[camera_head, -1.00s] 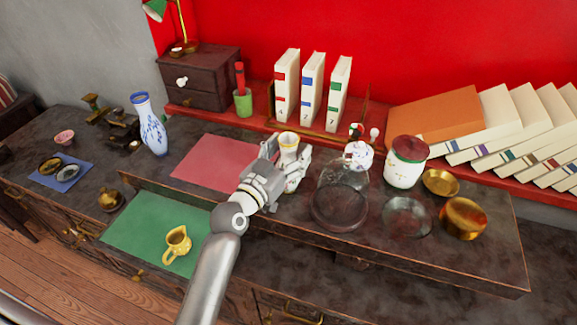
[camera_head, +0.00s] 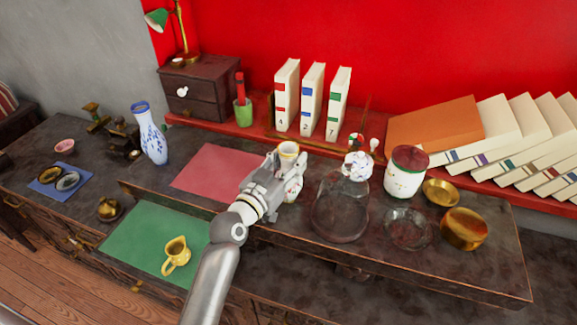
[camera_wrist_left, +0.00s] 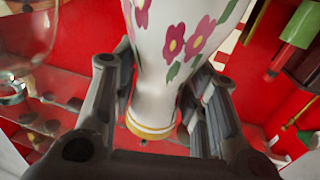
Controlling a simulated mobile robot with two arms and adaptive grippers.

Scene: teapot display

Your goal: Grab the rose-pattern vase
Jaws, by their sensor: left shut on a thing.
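The rose-pattern vase is white with pink flowers, green leaves and a gold band at its foot. It fills the upper middle of the left wrist view (camera_wrist_left: 178,45), between the fingers. In the head view the vase (camera_head: 288,150) shows its gold-rimmed mouth above the gripper; much of its body is hidden. My left gripper (camera_head: 281,175) is shut on the vase, with a finger on each side of its lower body in the wrist view (camera_wrist_left: 160,100). I cannot tell whether its foot touches the surface. My right gripper is not in view.
A glass dome (camera_head: 341,208) and a small white teapot (camera_head: 357,165) stand close to the right. A red mat (camera_head: 215,168) lies left, a green mat (camera_head: 150,232) with a yellow jug (camera_head: 176,256) front left.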

